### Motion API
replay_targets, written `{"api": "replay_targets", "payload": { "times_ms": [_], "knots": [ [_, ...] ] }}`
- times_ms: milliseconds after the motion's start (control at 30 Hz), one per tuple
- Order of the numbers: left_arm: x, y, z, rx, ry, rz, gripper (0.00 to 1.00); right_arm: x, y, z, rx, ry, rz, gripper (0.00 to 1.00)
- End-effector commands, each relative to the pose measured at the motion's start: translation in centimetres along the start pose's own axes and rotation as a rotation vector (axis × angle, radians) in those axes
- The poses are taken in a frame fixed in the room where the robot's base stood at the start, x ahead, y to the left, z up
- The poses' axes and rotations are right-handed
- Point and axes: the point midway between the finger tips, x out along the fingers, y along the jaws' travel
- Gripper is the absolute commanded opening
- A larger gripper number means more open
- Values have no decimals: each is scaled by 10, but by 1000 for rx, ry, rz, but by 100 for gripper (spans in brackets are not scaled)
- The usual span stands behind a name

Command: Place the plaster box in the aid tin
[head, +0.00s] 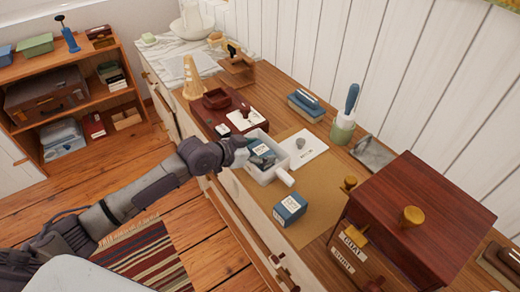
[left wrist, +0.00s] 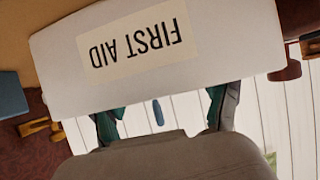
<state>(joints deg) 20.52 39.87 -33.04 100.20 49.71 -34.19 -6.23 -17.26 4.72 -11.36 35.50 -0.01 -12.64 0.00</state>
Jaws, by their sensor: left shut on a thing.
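The aid tin (head: 268,173) is a white open container on the brown mat. Its FIRST AID label shows upside down on a white wall in the left wrist view (left wrist: 235,75). My right gripper is not in view.
Another blue labelled box (head: 290,209) lies on the mat in front of the tin. A white card (head: 307,152) with a small grey item is behind it.

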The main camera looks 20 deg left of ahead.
Motion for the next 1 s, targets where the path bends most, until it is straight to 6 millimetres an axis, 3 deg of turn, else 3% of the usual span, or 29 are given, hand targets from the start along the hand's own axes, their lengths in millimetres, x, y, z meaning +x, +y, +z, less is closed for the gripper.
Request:
{"api": "replay_targets", "payload": {
  "times_ms": [333,367,500,867,1000],
  "knots": [
    [2,0,3,0,2,-1,42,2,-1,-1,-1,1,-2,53],
    [2,0,4,0,2,-1,79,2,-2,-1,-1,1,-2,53],
    [2,0,3,0,2,0,100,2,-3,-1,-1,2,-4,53],
    [0,0,0,1,2,-1,100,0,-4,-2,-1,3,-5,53],
    [-13,-1,1,2,0,-2,100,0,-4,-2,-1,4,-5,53]
  ]
}}
